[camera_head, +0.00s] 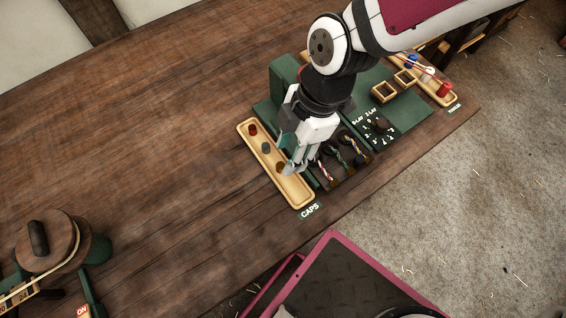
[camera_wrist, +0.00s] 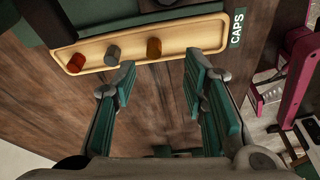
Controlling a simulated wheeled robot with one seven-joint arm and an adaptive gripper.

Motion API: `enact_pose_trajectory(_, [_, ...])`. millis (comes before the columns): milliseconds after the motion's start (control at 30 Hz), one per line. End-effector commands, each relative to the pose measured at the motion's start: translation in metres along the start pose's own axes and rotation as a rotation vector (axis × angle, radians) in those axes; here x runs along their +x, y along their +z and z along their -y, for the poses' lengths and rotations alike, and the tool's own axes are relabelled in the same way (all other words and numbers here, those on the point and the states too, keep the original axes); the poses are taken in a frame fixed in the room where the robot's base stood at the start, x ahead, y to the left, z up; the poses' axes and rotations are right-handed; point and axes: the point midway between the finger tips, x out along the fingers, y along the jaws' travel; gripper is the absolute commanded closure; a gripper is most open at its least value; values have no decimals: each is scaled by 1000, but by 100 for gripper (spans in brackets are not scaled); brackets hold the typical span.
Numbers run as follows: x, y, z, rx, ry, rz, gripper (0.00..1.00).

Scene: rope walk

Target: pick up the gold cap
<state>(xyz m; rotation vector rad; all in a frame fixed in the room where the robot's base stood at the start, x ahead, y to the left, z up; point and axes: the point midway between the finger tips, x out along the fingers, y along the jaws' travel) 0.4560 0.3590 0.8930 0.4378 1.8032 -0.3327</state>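A long light-wood tray (camera_head: 298,196) labelled CAPS holds three caps in a row. The gold cap (camera_wrist: 154,47) stands nearest the label end of the row in the wrist view. In the head view the gold cap (camera_head: 280,167) is close beside my fingertips and partly hidden. My gripper (camera_wrist: 160,72) is open and empty, its two teal-padded fingers spread wide. In the wrist view the gold cap shows beyond the gap between the fingertips, not between the pads. In the head view my gripper (camera_head: 295,168) hangs over the tray's right side.
A grey cap (camera_wrist: 112,55) and a red cap (camera_wrist: 76,63) stand in the same tray, away from the label. A green board with twisted cords (camera_head: 342,155) lies right of the tray.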

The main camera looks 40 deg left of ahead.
Motion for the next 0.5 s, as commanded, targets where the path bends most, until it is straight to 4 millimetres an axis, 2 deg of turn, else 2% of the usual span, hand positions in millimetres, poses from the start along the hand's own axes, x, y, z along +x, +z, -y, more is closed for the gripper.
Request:
enact_pose_trajectory(167, [11, 0, -1, 0, -1, 0, 60])
enact_pose_trajectory(500, [52, 2, -7, 0, -1, 0, 60])
